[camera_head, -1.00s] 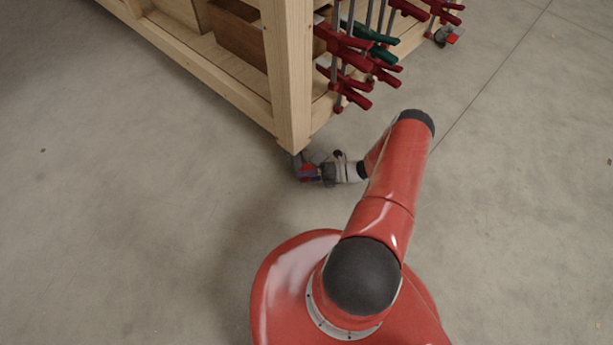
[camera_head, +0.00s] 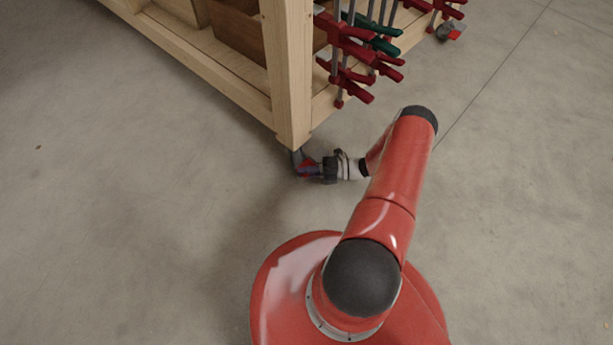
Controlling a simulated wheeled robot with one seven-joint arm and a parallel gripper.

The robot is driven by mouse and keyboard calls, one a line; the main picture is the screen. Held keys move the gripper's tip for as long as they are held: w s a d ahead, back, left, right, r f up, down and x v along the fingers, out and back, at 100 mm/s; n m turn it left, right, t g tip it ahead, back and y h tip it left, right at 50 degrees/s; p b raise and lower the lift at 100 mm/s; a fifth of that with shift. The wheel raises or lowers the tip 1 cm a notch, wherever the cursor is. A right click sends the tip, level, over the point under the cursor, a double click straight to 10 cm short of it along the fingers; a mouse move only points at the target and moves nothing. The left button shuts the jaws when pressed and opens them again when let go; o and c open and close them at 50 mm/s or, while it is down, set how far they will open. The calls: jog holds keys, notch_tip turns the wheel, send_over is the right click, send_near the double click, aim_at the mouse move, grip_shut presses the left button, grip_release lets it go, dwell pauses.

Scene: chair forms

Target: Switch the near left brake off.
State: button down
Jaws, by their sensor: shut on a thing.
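The near caster (camera_head: 297,161) stands on the floor under the bench's near corner leg. It is small and grey, with a red brake lever (camera_head: 307,168) on its side facing my arm. My gripper (camera_head: 316,170) reaches in from the right, low by the floor, and is shut on the red brake lever. The dark jaws and gripper body hide part of the lever, so its tilt cannot be told.
The wooden bench leg (camera_head: 290,85) rises right above the caster. Red and green clamps (camera_head: 352,86) hang on the bench's right side, above and behind my arm. Another caster with a red lever (camera_head: 450,29) stands at the far right. The floor (camera_head: 130,240) around is clear.

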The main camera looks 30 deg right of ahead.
jog(key=shift+d+r+m+t+y+b, duration=0.1)
jog(key=shift+r+m+t+y+b, duration=0.2)
jog(key=shift+m+y+b, duration=0.35)
jog(key=shift+d+r+m+t+y, duration=0.1)
jog(key=shift+r+m+t+y, duration=0.35)
jog(key=shift+m, duration=0.3)
jog(key=shift+w, duration=0.1)
jog(key=c, duration=1.5)
grip_release()
jog(key=shift+d, duration=0.1)
jog(key=v, duration=0.7)
jog(key=shift+s+d+f, duration=0.1)
jog(key=shift+s+d, duration=0.1)
jog(key=shift+d, duration=0.05)
